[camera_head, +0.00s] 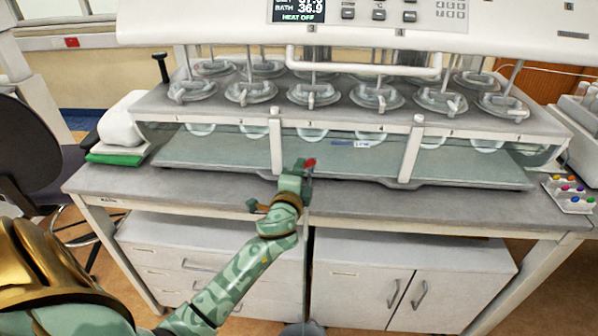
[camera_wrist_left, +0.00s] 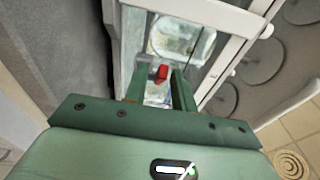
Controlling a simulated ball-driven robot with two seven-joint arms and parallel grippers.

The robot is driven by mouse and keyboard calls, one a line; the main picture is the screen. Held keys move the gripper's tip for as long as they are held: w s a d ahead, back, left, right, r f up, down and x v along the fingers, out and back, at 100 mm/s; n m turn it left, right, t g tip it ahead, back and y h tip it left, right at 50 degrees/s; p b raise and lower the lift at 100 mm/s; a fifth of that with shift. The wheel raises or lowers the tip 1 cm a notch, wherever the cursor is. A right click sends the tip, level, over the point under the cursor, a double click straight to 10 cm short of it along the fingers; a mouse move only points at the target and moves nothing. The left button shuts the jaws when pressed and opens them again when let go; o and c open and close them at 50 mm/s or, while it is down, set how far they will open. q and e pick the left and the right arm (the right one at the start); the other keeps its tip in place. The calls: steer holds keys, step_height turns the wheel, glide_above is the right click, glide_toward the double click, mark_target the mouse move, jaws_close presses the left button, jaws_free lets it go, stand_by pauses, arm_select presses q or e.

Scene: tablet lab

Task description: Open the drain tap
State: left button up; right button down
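The drain tap's red handle (camera_head: 310,163) shows at the front of the glass-walled water bath (camera_head: 230,148), just above the bench's front edge. My left gripper (camera_head: 298,172) is at the tap, its fingers beside the red handle. In the left wrist view, the red handle (camera_wrist_left: 161,74) lies between the two green fingers of the left gripper (camera_wrist_left: 160,85). The fingers are apart, and a gap shows beside the handle. Whether either finger touches it is hard to tell. The tap's body is mostly hidden by the gripper. My right gripper is not in view.
Several round vessel lids (camera_head: 311,94) sit on the bath's top plate under the white instrument head (camera_head: 380,28). White cabinets (camera_head: 408,280) stand under the grey bench (camera_head: 400,205). A tray of coloured knobs (camera_head: 570,190) is at right. A dark chair (camera_head: 30,150) stands at left.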

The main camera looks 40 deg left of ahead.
arm_select(q)
steer(key=shift+s, duration=0.1)
steer(key=shift+s+d, duration=0.2)
steer(key=shift+s, duration=0.15)
steer(key=v, duration=1.5)
steer(key=shift+s, duration=0.2)
steer(key=shift+r, duration=0.1)
